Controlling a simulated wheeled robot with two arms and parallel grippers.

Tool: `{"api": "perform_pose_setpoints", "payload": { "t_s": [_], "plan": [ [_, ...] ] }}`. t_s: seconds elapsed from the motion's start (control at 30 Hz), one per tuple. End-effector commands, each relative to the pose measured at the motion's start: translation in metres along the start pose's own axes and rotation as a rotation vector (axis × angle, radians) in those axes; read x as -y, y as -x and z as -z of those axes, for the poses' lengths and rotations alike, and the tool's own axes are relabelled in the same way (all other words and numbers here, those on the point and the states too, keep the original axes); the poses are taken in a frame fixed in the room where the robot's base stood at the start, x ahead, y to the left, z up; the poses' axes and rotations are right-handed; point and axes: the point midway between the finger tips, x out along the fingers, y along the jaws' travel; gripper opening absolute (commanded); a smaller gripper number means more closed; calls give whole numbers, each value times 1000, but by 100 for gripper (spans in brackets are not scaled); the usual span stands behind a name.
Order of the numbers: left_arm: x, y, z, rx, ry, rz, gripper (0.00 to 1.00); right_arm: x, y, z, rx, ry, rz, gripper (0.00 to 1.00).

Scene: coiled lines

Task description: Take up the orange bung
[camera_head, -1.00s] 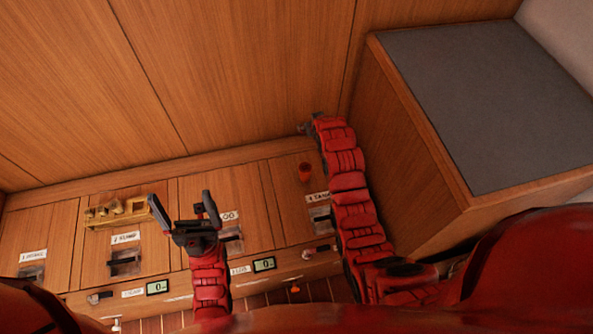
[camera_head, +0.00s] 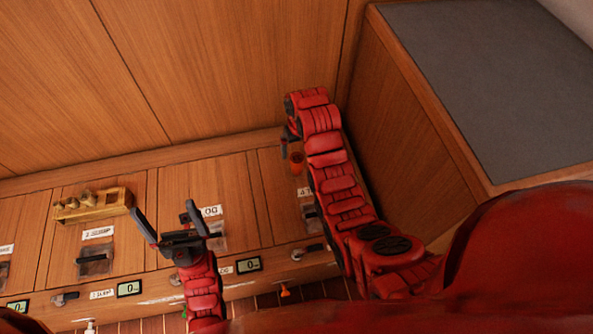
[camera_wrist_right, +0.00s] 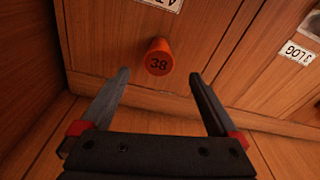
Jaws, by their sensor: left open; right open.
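The orange bung (camera_head: 297,160) stands on the wooden panel of the rightmost bay, close beside my right arm. In the right wrist view the bung (camera_wrist_right: 159,57) shows the number 38 on its end. My right gripper (camera_wrist_right: 165,88) is open and empty, with the bung just beyond its fingertips and roughly between them. In the head view the right gripper (camera_head: 286,148) is mostly hidden behind its arm. My left gripper (camera_head: 166,221) is open and empty over the panels further left.
A yellow rack (camera_head: 94,206) with several brass-coloured pieces stands at the left. Labelled bays have latches, switches and small displays (camera_head: 249,264) along the front. A wooden box with a grey top (camera_head: 480,80) stands to the right of my right arm.

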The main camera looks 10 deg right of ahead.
Motion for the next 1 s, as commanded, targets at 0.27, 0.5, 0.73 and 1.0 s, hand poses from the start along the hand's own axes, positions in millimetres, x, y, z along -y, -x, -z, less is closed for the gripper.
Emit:
{"api": "perform_pose_setpoints", "payload": {
  "t_s": [0.27,0.5,0.73,1.0],
  "plan": [
    [0,8,-1,0,0,0,98,0,-50,0,2,0,0,96],
    [-1,12,-2,0,0,0,98,0,-71,0,4,0,0,96],
    [-1,16,-3,0,0,0,98,-1,-101,2,1,0,0,96],
    [-1,16,-3,0,0,0,98,-1,-104,2,0,0,0,92]
  ]
}}
